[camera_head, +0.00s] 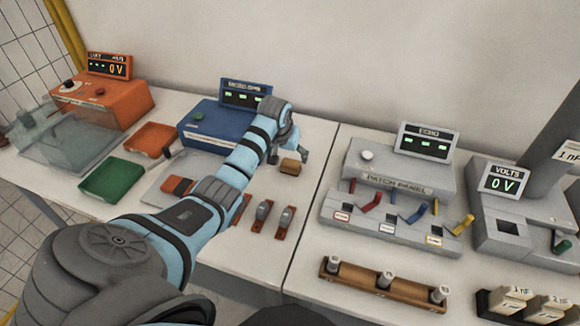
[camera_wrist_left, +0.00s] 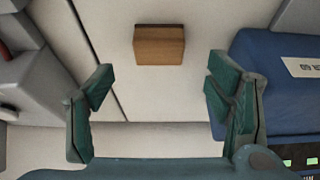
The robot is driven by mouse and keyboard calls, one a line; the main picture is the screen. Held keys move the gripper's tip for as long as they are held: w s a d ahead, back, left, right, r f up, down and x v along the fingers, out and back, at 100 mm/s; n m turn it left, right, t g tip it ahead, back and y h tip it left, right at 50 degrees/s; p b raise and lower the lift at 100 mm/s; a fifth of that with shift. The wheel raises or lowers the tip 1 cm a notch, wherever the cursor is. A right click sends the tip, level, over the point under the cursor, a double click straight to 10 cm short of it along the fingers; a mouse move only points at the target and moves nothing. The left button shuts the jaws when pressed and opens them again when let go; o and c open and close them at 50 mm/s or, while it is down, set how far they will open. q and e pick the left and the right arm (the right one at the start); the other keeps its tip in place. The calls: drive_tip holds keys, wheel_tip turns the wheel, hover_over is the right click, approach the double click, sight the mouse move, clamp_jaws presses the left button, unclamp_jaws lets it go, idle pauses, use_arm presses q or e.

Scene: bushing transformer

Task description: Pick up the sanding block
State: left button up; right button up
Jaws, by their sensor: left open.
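The sanding block is a small brown block (camera_head: 290,166) on the white table, right of the blue device in the head view. In the left wrist view the block (camera_wrist_left: 159,46) lies beyond the fingertips, between their two lines. My left gripper (camera_head: 287,148) is just behind and above the block in the head view, partly hidden by its own wrist. In the left wrist view the left gripper (camera_wrist_left: 158,88) has its green-padded fingers wide apart with nothing between them. My right gripper is not in view.
The blue device (camera_head: 205,124) stands left of the gripper. The grey patch panel (camera_head: 390,205) is to the right, past a table seam. Several metal-and-brown pieces (camera_head: 262,214) lie nearer the front. Green (camera_head: 112,176) and orange (camera_head: 150,139) trays are at left.

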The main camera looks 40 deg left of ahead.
sight(290, 164)
use_arm(q)
drive_tip(key=b+x, duration=0.1)
drive_tip(key=x, duration=0.5)
drive_tip(key=shift+d+f, duration=0.1)
drive_tip(key=shift+f, duration=0.05)
drive_tip(key=shift+s+r, duration=0.2)
drive_tip(key=shift+s, duration=0.05)
drive_tip(key=c, duration=1.3)
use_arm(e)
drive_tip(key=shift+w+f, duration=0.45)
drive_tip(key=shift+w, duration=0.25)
use_arm(q)
drive_tip(key=shift+o, duration=0.2)
drive_tip(key=shift+r, duration=0.1)
wheel_tip(290, 164, up, 20)
drive_tip(key=p, duration=0.1)
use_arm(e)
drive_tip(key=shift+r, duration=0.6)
